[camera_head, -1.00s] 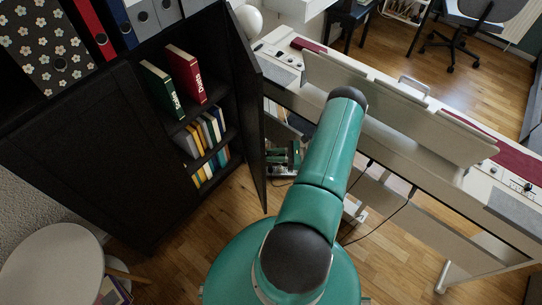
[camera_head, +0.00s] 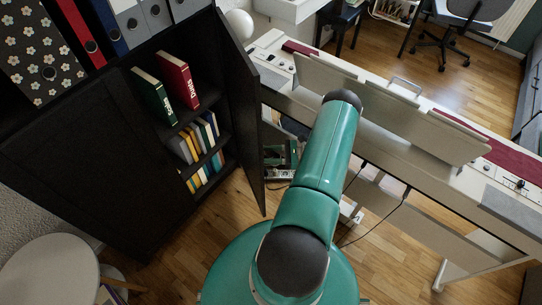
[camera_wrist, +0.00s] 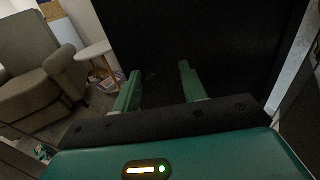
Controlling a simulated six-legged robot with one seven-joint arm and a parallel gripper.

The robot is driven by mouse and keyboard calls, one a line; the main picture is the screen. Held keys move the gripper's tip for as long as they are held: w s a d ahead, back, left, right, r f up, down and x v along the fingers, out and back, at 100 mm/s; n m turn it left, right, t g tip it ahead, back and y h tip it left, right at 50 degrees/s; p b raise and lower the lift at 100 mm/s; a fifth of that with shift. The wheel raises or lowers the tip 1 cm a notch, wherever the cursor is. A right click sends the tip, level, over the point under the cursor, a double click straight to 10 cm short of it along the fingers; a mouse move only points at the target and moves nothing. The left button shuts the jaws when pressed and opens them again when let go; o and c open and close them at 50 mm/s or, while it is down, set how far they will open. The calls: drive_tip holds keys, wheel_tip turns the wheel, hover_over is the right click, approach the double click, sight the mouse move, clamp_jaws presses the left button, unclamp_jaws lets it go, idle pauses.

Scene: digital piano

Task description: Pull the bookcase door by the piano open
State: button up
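The black bookcase door by the piano (camera_head: 245,120) stands swung out from the bookcase (camera_head: 85,165), so the shelves behind it show. The bookcase's other door, on the left, is closed. In the head view my green arm reaches past the open door towards the piano (camera_head: 300,105), and my gripper is hidden. In the wrist view my gripper (camera_wrist: 158,84) has its two green fingers apart with nothing visible between them. A dark panel (camera_wrist: 215,45) fills the view beyond the fingers. I cannot tell whether they touch it, and no handle is clear.
Books (camera_head: 175,80) stand on the open shelves, and binders (camera_head: 130,20) line the bookcase top. A round white table (camera_head: 50,270) stands at the lower left. A grey armchair (camera_wrist: 40,75) shows in the wrist view. Wood floor (camera_head: 205,225) is clear below the door.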

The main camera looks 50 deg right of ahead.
drive_tip(key=s+a+r, duration=0.9)
drive_tip(key=s+r, duration=0.1)
drive_tip(key=r, duration=0.2)
drive_tip(key=shift+a+r, duration=0.4)
